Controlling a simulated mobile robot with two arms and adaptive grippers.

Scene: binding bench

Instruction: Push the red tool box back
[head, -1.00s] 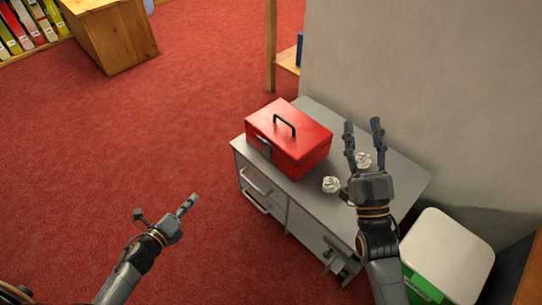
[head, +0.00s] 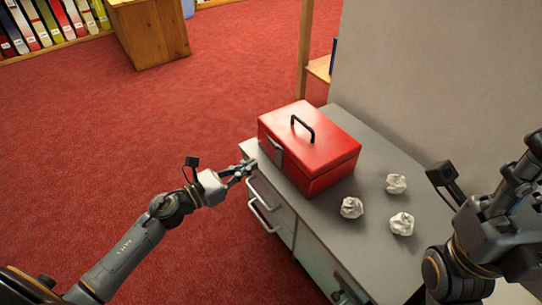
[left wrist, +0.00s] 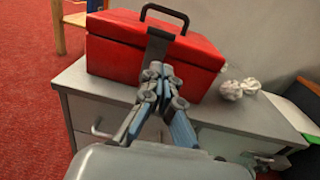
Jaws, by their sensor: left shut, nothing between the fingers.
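The red tool box (head: 318,158), with a black top handle and a latch on its front, stands upright on the grey cabinet (head: 370,233) near its left front edge. It also shows in the left wrist view (left wrist: 115,45). My left gripper (head: 250,167) is shut and empty, just in front of the box at the cabinet's front edge. In the left wrist view its fingertips (left wrist: 160,70) overlap the box front below the latch; I cannot tell if they touch. My right gripper (head: 510,195) is at the right edge, partly cut off, its fingers unclear.
Three crumpled paper balls (head: 351,207) (head: 397,183) (head: 402,223) lie on the cabinet right of the box. A grey wall (head: 430,80) rises behind the cabinet. A wooden post (head: 305,50) stands beyond its far left corner.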

